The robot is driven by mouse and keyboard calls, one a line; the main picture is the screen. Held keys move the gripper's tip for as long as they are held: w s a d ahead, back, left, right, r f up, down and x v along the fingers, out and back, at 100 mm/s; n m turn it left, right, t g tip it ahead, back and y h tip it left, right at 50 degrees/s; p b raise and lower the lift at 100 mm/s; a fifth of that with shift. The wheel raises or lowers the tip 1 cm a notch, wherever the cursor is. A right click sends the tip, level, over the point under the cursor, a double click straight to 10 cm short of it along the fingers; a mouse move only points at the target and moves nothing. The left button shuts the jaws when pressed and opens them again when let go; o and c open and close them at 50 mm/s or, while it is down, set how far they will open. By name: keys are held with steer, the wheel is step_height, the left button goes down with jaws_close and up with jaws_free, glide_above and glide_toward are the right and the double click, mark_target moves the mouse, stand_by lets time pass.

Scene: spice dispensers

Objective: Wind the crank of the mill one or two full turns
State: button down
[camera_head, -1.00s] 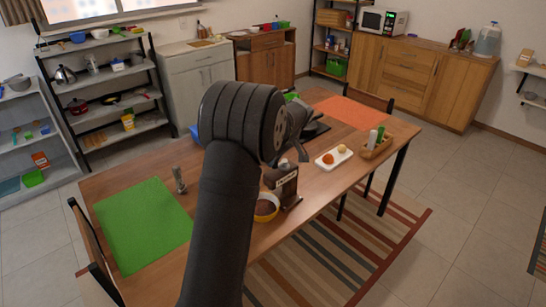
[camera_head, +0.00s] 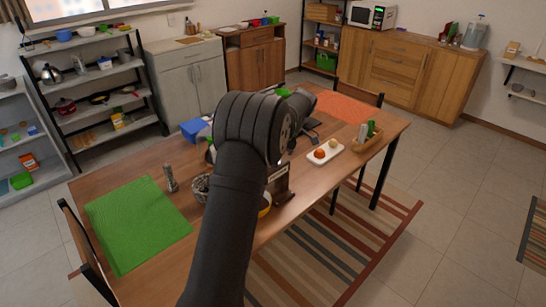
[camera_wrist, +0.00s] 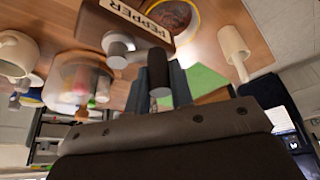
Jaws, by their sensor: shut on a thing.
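The wooden mill (camera_head: 281,187) stands on the table in the head view, partly behind my arm. The dark cylindrical crank knob (camera_wrist: 158,72) sits between my fingers. My gripper (camera_wrist: 163,88) is shut on this knob. My arm hides the gripper and crank in the head view.
A yellow bowl (camera_head: 265,207) stands close beside the mill, mostly hidden. The green mat (camera_head: 135,222) is clear.

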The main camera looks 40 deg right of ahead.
stand_by(0.3)
steer(key=c, duration=1.3)
jaws_free()
steer(key=shift+d, duration=0.1)
steer(key=v, duration=1.7)
steer(key=shift+r, duration=0.2)
steer(key=x, duration=1.7)
steer(key=shift+f, duration=0.25)
